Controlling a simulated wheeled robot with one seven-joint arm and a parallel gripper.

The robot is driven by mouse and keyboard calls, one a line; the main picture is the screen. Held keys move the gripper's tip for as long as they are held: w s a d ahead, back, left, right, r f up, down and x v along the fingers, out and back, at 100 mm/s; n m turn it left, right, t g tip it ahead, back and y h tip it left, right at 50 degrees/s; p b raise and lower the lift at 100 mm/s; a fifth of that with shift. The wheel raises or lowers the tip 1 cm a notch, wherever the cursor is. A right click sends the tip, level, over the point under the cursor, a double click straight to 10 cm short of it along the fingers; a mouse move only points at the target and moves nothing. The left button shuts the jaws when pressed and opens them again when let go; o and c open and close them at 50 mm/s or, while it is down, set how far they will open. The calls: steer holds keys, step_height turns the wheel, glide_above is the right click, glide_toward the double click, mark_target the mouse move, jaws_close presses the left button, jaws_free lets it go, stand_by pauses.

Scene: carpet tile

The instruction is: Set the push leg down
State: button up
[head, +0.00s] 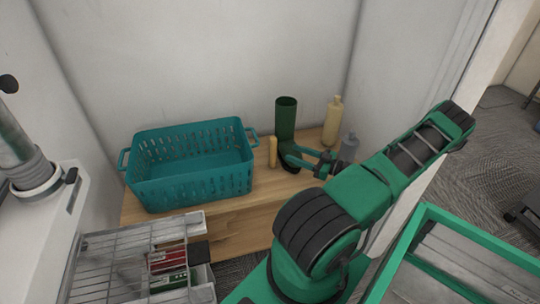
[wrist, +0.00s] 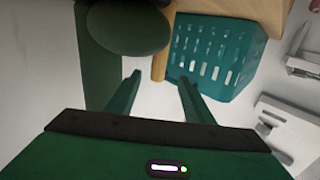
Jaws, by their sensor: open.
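A short tan post (head: 272,152), the only leg-like piece I see and likely the push leg, stands upright on the wooden table. It also shows in the wrist view (wrist: 160,62), beyond and between my fingertips. My gripper (head: 291,160) is open, with its fingers pointing left toward the post in the head view. In the wrist view my gripper (wrist: 158,80) shows its two fingers spread apart with nothing clamped. The post looks free of the fingers, though the exact gap is hard to tell.
A teal basket (head: 190,184) fills the table's left part. A tall dark green cylinder (head: 286,117) stands just behind my gripper. A pale yellow bottle (head: 332,121) and a grey bottle (head: 349,147) stand at right. The wooden table (head: 240,218) is bare along its front.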

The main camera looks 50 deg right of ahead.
mark_target(273, 153)
steer(key=x, duration=0.9)
steer(key=shift+f, duration=0.15)
steer(key=shift+w, duration=0.1)
jaws_close()
